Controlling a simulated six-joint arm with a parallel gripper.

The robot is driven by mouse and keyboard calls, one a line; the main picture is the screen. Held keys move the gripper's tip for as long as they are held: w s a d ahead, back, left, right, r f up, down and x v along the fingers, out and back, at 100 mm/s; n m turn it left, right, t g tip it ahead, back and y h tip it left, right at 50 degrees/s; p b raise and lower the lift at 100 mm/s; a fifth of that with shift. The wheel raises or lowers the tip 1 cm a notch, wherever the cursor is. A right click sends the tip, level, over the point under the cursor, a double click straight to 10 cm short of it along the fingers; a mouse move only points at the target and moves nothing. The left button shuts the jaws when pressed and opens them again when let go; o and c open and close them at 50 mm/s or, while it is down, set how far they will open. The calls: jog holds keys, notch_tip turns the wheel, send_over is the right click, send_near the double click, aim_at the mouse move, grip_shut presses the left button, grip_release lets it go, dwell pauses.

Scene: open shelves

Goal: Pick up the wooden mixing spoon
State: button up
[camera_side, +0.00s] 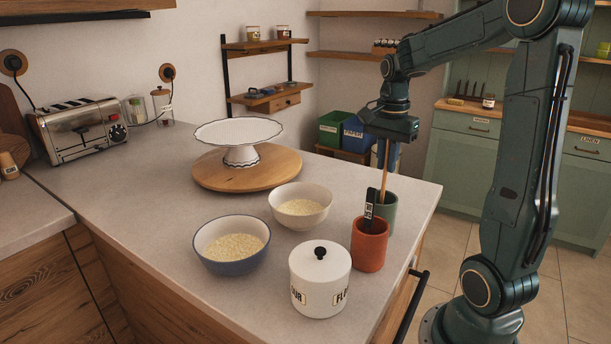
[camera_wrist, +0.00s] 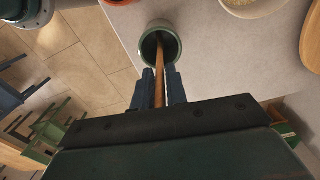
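The wooden mixing spoon (camera_side: 384,182) stands upright with its lower end inside a dark green pot (camera_side: 387,218) near the right counter edge. Its handle (camera_wrist: 160,72) also shows in the wrist view, running from the green pot (camera_wrist: 171,34) up between my fingers. My gripper (camera_side: 387,163) points down above the pot. Its two fingers (camera_wrist: 161,80) lie close against both sides of the handle and appear shut on it. The spoon's end inside the pot is hidden.
A terracotta pot (camera_side: 370,247) with a dark utensil (camera_side: 370,205) stands just in front of the green pot. A white flour jar (camera_side: 318,285), a blue bowl (camera_side: 225,262), a cream bowl (camera_side: 298,216) and a cake stand (camera_side: 240,138) on a wooden board (camera_side: 218,181) occupy the counter leftward.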

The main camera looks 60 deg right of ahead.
grip_shut()
jog(key=shift+r, duration=0.15)
notch_tip(320, 180, up, 20)
dwell(0.8)
dwell(0.5)
